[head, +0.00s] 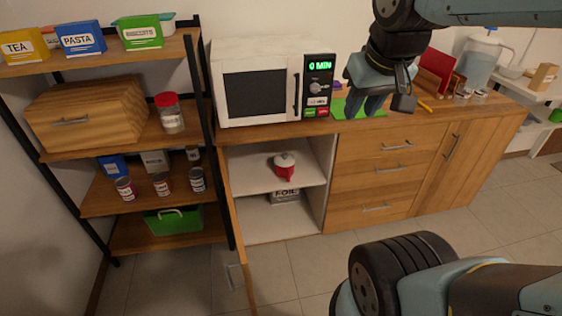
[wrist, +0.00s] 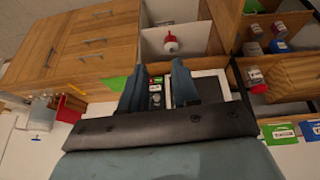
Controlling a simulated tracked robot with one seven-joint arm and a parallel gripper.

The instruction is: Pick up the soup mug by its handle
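A red mug-like item with a white lid (head: 285,167), which I take to be the soup mug, stands on the upper shelf of the open cabinet below the microwave. It also shows small in the wrist view (wrist: 171,44); I cannot make out its handle clearly. My gripper (head: 364,102) is above the counter, right of the microwave and well apart from the mug. In the wrist view my gripper (wrist: 157,80) has its two fingers spread with nothing between them, so it is open and empty.
The microwave (head: 262,92) stands on the counter above the cabinet. The cabinet door (head: 242,255) is swung open on the left. A foil box (head: 285,196) lies on the lower shelf. A shelf rack (head: 222,215) stands to the left. The floor (head: 290,262) before the cabinet is clear.

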